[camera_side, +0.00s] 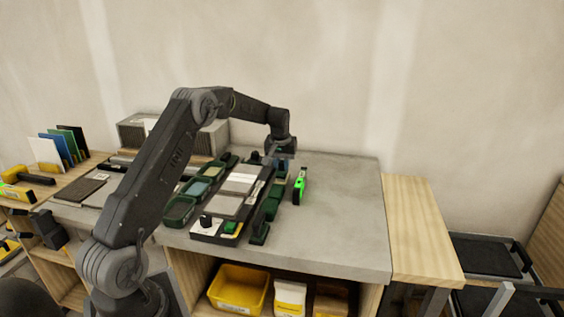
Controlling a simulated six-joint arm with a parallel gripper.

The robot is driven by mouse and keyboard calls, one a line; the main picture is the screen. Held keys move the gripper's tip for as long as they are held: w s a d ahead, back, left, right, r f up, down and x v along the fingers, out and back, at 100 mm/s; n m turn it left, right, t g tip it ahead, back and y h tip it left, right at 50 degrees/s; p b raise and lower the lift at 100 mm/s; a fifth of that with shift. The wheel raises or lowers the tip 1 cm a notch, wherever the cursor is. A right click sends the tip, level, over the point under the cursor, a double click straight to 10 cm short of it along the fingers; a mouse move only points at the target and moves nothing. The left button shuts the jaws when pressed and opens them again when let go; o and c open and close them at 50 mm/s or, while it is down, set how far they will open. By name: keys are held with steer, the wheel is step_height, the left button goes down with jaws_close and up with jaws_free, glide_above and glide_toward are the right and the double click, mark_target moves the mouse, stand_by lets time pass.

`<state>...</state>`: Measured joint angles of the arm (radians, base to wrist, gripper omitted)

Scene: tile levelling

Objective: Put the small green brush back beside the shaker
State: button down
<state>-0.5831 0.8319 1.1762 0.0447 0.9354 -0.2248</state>
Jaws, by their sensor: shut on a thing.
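My gripper (281,153) points down above the far right part of the dark tray (199,238) on the grey worktop. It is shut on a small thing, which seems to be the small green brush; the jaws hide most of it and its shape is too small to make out. A bright green and black piece (299,187) shows just right of the gripper, and I cannot tell whether the two touch. I cannot tell for sure which thing is the shaker; a small black-topped piece (206,221) stands at the tray's near left end.
Dark green containers (180,211) line the tray's left side, and dark green pieces (270,208) its right. The grey worktop (340,215) is bare to the right. A yellow bin (238,290) sits on the shelf below. A grey box (135,132) stands at the back left.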

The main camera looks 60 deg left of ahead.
steer(key=shift+f, duration=0.6)
stand_by(0.3)
steer(key=c, duration=0.6)
jaws_free()
steer(key=shift+o, duration=0.2)
steer(key=shift+r, duration=0.1)
steer(key=shift+w+a+v, duration=0.2)
steer(key=shift+v, duration=1.05)
steer(key=shift+w+a+v, duration=0.15)
steer(key=shift+w+v, duration=0.05)
steer(key=shift+v, duration=1.1)
steer(key=shift+w+a+v, duration=0.2)
steer(key=shift+v, duration=1.05)
steer(key=shift+r, duration=0.25)
